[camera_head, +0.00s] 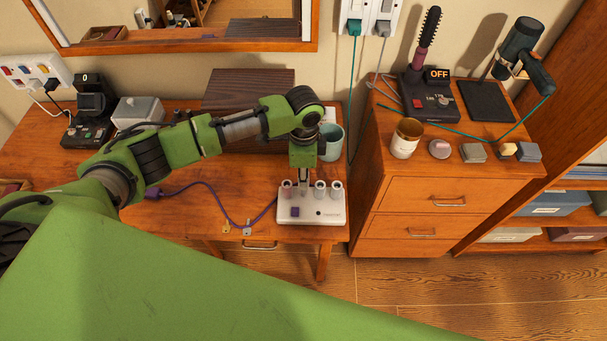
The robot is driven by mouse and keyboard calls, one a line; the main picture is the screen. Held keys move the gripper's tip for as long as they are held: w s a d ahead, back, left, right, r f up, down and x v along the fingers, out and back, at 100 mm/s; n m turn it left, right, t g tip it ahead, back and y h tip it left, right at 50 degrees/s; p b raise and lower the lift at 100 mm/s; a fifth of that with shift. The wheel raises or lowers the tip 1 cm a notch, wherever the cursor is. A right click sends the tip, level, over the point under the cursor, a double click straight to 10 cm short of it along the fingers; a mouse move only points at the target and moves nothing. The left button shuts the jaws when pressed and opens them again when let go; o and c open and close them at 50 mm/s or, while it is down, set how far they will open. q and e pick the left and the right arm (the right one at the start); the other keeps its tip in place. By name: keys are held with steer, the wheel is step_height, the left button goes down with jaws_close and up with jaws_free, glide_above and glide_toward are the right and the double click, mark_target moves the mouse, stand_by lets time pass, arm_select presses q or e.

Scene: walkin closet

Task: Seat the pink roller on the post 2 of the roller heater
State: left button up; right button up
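The roller heater (311,212) is a white block near the front right edge of the wooden table. Several short upright cylinders stand along its back, pale with dark tops. The leftmost cylinder (287,187) looks pinkish; I cannot tell for sure whether it is the pink roller. My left gripper (303,183) points straight down over the heater, at the second cylinder position from the left. Its fingers look close together and hide what is between or behind them, so I cannot tell whether they hold a roller. My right gripper is not in view.
A purple cable (213,197) runs across the table to the heater. A teal mug (331,142) stands close behind my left gripper, by a dark brown box (249,88). The drawer cabinet (430,190) on the right carries a tin, small blocks and a curling-brush stand.

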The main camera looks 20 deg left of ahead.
arm_select(q)
steer(key=shift+f+b, duration=0.3)
steer(key=shift+f, duration=1.1)
stand_by(0.4)
steer(key=shift+p, duration=0.4)
stand_by(0.4)
steer(key=shift+f+b, duration=0.75)
steer(key=shift+f, duration=0.6)
stand_by(1.3)
steer(key=o, duration=1.1)
steer(key=shift+o, duration=0.2)
step_height(320, 180, up, 12)
